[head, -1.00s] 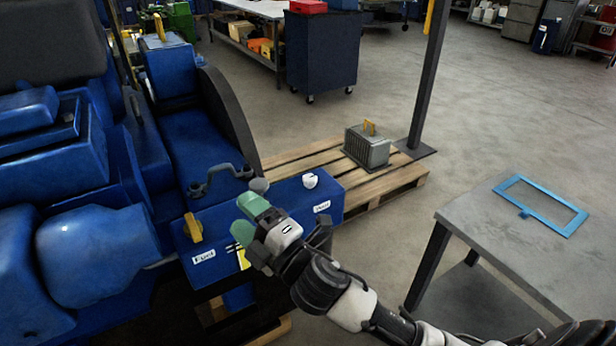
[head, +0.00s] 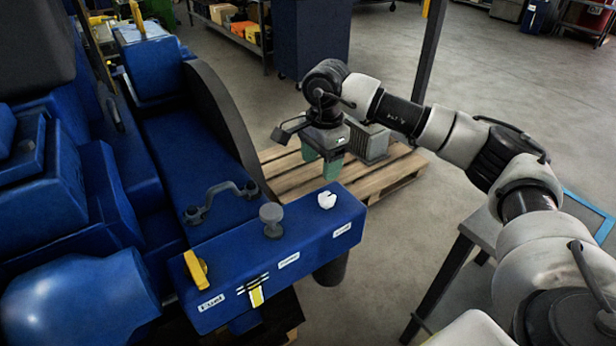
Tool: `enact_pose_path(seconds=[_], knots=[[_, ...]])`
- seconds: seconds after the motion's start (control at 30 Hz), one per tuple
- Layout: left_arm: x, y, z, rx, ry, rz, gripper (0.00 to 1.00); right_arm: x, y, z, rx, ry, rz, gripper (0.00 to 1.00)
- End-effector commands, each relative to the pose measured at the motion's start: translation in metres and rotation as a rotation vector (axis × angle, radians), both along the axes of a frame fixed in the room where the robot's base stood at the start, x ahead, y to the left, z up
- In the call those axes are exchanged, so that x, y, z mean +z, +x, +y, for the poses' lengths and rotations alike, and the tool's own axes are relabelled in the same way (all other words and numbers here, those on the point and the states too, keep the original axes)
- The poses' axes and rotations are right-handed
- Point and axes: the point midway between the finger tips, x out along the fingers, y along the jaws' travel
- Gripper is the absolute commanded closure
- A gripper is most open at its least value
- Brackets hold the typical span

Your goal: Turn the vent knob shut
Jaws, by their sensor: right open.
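The white knob (head: 326,200) stands at the right end of the top of the blue box (head: 240,262); a small white label below it is too blurred to read for certain, so I take this as the vent knob. My left gripper is not in view.
A grey round knob (head: 271,220) and a yellow lever (head: 196,269) labelled Fuel sit further left on the box. A grey handle (head: 220,198) is behind them. A pallet (head: 285,175) and a grey table (head: 478,228) stand to the right.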

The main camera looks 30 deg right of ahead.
Motion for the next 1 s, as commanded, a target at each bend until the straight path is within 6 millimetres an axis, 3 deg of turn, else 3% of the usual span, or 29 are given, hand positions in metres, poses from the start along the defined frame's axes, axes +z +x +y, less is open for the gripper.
enact_pose_path(seconds=[0.1, 0.17, 0.4, 0.5, 0.63, 0.83, 1.0], knots=[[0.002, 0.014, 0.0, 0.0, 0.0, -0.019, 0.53, 0.003, -0.001, -0.012, -0.006, -0.044, 0.011, 0.36], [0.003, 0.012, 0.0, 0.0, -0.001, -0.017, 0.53, -0.002, -0.001, -0.013, -0.007, -0.047, 0.013, 0.36], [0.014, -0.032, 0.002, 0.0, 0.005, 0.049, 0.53, -0.042, -0.003, -0.012, -0.006, -0.044, 0.018, 0.36], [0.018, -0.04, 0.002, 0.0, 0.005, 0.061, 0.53, -0.061, -0.003, -0.012, -0.007, -0.042, 0.016, 0.36], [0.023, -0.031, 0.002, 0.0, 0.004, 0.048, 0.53, -0.082, -0.003, -0.011, -0.006, -0.042, 0.014, 0.36], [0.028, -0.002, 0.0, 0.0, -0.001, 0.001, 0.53, -0.1, -0.002, -0.011, -0.005, -0.041, 0.011, 0.36], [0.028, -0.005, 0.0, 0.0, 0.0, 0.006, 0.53, -0.104, -0.002, -0.011, -0.006, -0.041, 0.01, 0.36]])
